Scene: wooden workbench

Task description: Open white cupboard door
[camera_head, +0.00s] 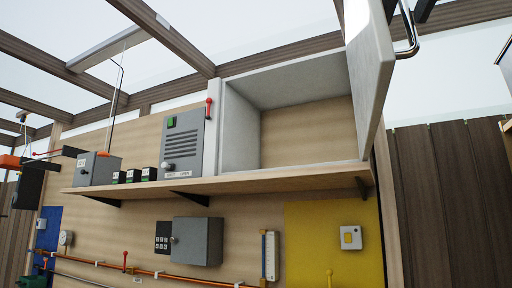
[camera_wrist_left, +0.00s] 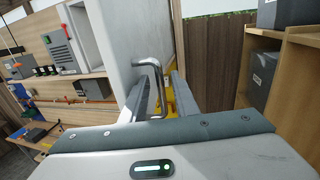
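The white cupboard (camera_head: 238,130) stands on the wall shelf with its inside exposed and empty. Its white door (camera_head: 369,65) is swung wide open on the right; it also shows in the left wrist view (camera_wrist_left: 117,40). The metal bar handle (camera_head: 413,38) sits on the door's outer face. My left gripper (camera_head: 408,8) is at the handle, mostly cut off by the top edge. In the left wrist view its two fingers stand apart around the handle (camera_wrist_left: 157,75), with a gap beside the bar. My right gripper is not seen.
The wooden shelf (camera_head: 225,183) also carries a grey control box (camera_head: 183,146) and small dark boxes. A yellow panel (camera_head: 330,245) is below. A shelf unit with grey boxes (camera_wrist_left: 262,75) stands right in the wrist view. A roof beam (camera_head: 165,35) passes overhead.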

